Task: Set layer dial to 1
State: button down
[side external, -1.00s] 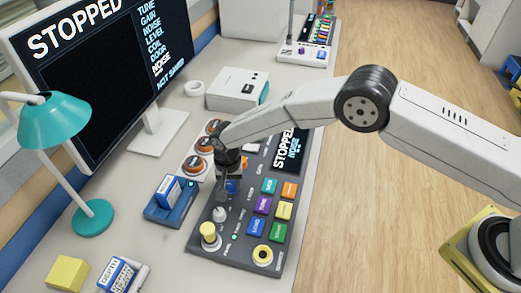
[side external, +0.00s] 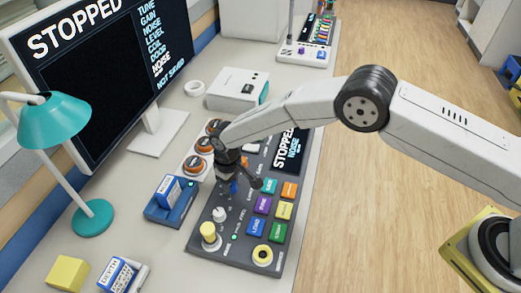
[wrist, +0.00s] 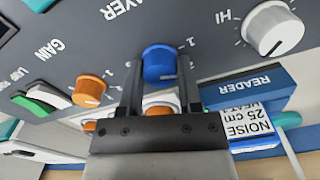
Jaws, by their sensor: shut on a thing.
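The layer dial (wrist: 160,62) is a blue round knob on the dark panel, beside partly visible "LAYER" lettering, in the wrist view. My gripper (wrist: 159,72) has one finger on each side of the knob and is shut on it. A "1" mark shows at the knob's upper right; the other marks and the pointer are not clear. In the side view my gripper (side external: 231,186) reaches down onto the control panel (side external: 222,247), with only a little of the blue dial showing.
A white knob (wrist: 273,28) and an orange gain knob (wrist: 92,90) flank the dial. A blue reader (side external: 171,201) holding a card stands left of the panel. Coloured buttons, a yellow knob (side external: 209,234) and a lamp (side external: 92,217) are nearby. A monitor stands behind.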

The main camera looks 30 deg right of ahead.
aim_at(231, 184)
jog(key=n, duration=0.5)
jog(key=shift+w, duration=0.1)
jog(key=shift+n, duration=0.3)
jog(key=shift+c, duration=1.4)
grip_release()
jog(key=shift+r, duration=3.95)
